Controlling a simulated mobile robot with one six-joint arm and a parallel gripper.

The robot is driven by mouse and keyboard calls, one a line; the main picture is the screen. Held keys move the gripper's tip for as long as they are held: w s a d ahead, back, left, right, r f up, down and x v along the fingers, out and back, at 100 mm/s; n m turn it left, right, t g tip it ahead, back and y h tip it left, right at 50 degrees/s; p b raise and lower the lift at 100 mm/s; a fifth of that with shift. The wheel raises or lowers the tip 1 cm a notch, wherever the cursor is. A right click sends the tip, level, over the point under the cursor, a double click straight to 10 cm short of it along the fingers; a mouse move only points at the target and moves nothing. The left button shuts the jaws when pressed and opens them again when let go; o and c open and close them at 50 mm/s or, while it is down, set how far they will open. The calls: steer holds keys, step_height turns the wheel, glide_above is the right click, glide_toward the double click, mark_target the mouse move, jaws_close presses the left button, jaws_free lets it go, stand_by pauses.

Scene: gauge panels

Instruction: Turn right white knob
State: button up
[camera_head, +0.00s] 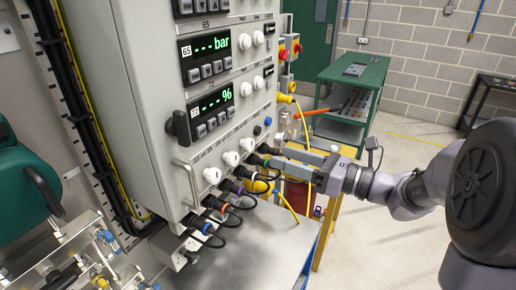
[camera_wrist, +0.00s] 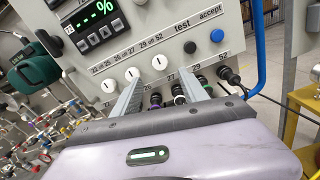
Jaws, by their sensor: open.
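Three white knobs sit in a slanting row on the grey panel.
Black test (camera_wrist: 190,47) and blue accept (camera_wrist: 217,35) buttons sit right of the knobs. Cable plugs (camera_head: 235,186) jut out below them. A metal handle (camera_head: 187,182) is at the panel's left. A green cart (camera_head: 350,95) stands behind; open floor lies right.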

mark_target(252, 147)
steer(key=x, duration=0.8)
steer(key=shift+d, duration=0.1)
jaws_close()
